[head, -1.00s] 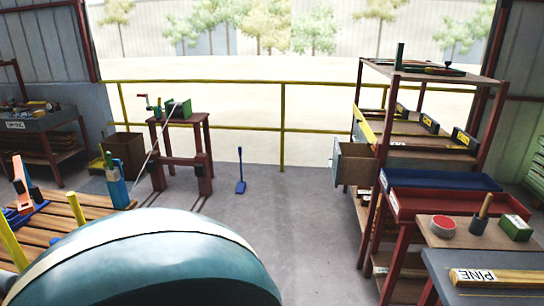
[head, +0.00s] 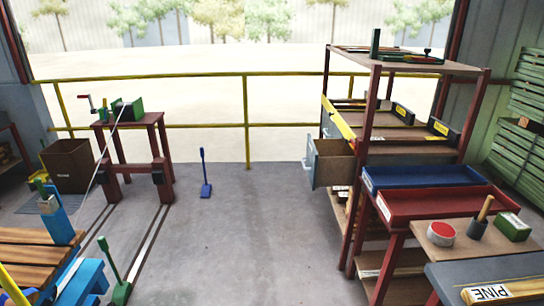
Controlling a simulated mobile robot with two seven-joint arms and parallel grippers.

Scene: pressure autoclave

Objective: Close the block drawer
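A drawer (head: 331,163) with a grey front and brown sides sticks out to the left from the shelf rack (head: 364,165) on the right. It stands open, and a pale handle (head: 307,152) shows on its front. I take it for the block drawer, but I can read no label on it. Its inside shows only in part, and I cannot tell what lies in it. Neither of my grippers is in view.
Red (head: 440,203) and blue (head: 425,177) trays stand right of the drawer, by a bench with a PINE-marked plank (head: 500,291). A blue shovel (head: 205,180) stands near the railing (head: 247,125). Slatted planks (head: 30,250) fill the lower left. The middle floor is clear.

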